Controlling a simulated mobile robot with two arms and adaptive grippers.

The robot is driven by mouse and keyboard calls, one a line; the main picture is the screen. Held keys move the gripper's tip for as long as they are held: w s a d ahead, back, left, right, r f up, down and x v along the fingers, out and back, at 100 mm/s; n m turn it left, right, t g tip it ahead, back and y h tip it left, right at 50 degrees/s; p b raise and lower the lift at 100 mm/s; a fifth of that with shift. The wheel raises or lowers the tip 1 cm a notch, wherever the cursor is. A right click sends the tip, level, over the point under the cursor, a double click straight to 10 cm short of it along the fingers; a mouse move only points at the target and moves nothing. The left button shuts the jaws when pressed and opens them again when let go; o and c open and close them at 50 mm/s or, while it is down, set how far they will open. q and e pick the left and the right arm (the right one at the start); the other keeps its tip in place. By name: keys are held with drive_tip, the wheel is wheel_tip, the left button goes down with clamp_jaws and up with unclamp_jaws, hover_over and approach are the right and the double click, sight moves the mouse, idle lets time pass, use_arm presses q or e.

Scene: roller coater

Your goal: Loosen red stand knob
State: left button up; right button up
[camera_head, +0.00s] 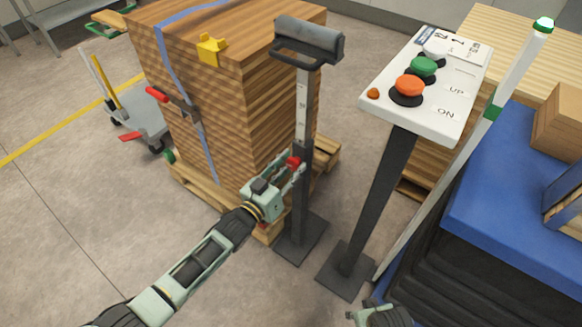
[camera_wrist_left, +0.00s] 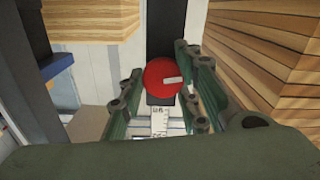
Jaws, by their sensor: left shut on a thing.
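The red stand knob (camera_head: 294,162) sits on the dark upright post of the roller stand (camera_head: 302,110). The stand carries a grey roller on top and has a flat dark foot on the floor. My left gripper (camera_head: 297,172) reaches in from the lower left and is shut on the knob. In the left wrist view the round red knob (camera_wrist_left: 162,77), with a pale mark on its face, lies between the fingers. A scale shows on the post below it. Only a piece of my right arm's end (camera_head: 382,315) shows at the bottom edge; its fingers cannot be made out.
A strapped stack of wooden boards (camera_head: 215,85) on a pallet stands just behind the stand. A control panel (camera_head: 425,85) on a post with orange and green buttons is close on the right. A blue-topped machine (camera_head: 515,200) fills the far right.

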use_arm(q)
drive_tip(key=shift+s+d+f, duration=0.25)
drive_tip(key=shift+d, duration=0.05)
drive_tip(key=o, duration=1)
drive_tip(key=shift+c, duration=0.2)
drive_tip(key=shift+a, duration=0.1)
drive_tip(key=shift+s+a, duration=0.2)
drive_tip(key=shift+s, duration=0.05)
drive_tip(key=v, duration=1.1)
drive_tip(key=shift+r, duration=0.2)
